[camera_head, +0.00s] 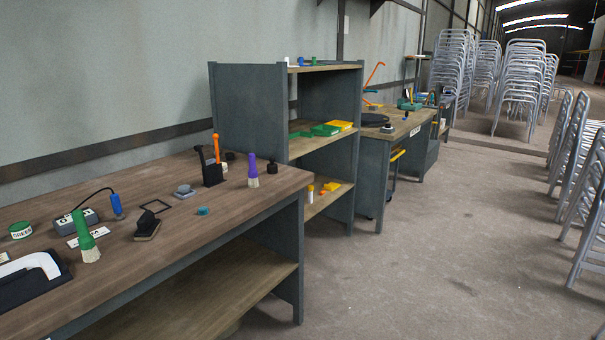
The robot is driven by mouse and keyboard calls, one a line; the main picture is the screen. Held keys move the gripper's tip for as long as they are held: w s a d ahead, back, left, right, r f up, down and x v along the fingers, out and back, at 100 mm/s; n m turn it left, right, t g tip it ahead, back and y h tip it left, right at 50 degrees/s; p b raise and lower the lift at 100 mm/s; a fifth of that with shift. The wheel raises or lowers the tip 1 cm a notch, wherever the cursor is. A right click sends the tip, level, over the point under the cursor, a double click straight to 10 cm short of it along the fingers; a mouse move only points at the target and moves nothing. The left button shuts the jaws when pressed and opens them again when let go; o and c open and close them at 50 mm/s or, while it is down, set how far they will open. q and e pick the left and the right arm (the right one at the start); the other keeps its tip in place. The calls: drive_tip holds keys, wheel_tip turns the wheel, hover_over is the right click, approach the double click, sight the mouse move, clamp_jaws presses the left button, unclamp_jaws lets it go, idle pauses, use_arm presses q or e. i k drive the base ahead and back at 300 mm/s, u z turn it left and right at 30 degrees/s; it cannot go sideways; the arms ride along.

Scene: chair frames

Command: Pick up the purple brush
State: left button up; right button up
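The purple brush (252,170) stands upright on the wooden workbench (165,235), near its far right end. It has a purple handle on top and pale bristles at the bottom, which touch the bench top. Neither of my grippers shows in the head view, and nothing is touching or covering the brush.
Close to the brush are a black holder (211,172) with an orange-handled tool and small dark knobs. A green brush (86,238), a black stamp-like block (147,226) and a blue-ended cable stand nearer. A shelf unit (248,105) rises behind. Open floor (430,250) lies right.

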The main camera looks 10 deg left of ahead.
sight(252, 172)
drive_tip(key=z, duration=0.75)
drive_tip(key=i, duration=1.6)
drive_tip(key=u, duration=0.7)
drive_tip(key=i, duration=1.05)
drive_tip(key=u, duration=1)
